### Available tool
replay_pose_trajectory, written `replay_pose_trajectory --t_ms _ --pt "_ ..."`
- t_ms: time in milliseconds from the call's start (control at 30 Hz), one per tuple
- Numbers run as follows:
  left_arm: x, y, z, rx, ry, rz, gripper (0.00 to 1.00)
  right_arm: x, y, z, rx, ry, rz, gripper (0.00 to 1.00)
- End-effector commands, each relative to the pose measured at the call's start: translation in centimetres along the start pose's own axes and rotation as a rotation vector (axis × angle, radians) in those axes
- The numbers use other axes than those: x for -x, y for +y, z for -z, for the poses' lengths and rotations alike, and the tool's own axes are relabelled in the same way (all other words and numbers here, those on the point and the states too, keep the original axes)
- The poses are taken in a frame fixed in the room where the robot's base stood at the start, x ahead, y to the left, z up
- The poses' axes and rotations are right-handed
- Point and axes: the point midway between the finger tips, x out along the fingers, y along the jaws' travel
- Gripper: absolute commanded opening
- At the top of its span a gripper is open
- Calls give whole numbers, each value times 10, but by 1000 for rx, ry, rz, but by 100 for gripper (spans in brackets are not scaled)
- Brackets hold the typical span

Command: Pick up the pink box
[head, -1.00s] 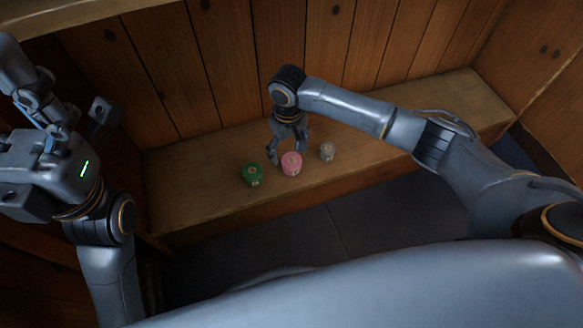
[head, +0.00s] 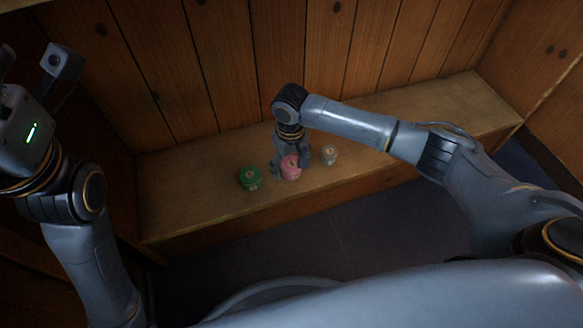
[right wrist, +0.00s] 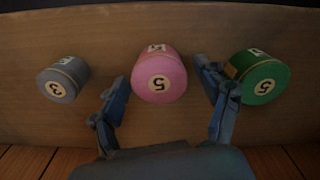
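The pink box (head: 291,172) is a short round spool with a number 5 label, standing on the wooden bench between a green spool and a grey one. It also shows in the right wrist view (right wrist: 159,78). My right gripper (head: 289,162) is low over the bench, just behind the pink box. In the right wrist view my right gripper (right wrist: 160,72) is open, one finger on each side of the pink box, with a gap visible on both sides. My left arm is raised at the left edge of the head view; its gripper (head: 22,62) is partly cut off.
The green spool (head: 250,178) stands left of the pink box, and in the right wrist view a finger is close to it (right wrist: 262,76). The grey spool (head: 330,154) stands to the right. The bench (head: 440,115) is bare further right. A plank wall rises behind.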

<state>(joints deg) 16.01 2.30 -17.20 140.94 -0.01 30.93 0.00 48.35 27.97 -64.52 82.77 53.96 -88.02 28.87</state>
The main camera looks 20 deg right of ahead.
Motion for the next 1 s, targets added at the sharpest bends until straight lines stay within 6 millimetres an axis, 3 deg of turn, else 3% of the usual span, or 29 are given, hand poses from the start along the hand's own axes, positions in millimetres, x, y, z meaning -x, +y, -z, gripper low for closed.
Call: replay_pose_trajectory --t_ms 33,200,233,667,833,1000 --pt "0 0 0 0 0 0 86 0 0 0 0 0 0 59" --pt "0 0 0 0 0 0 86 0 0 0 0 0 0 24" --pt "0 0 0 0 0 0 86 0 0 0 0 -1 0 22" --pt "-5 -1 0 1 5 2 86 10 0 0 0 0 0 22" --pt "6 -4 -10 8 -64 24 86 38 0 1 0 2 1 22" --pt "17 -7 -16 19 -150 56 86 72 -2 -28 1 -2 2 22"
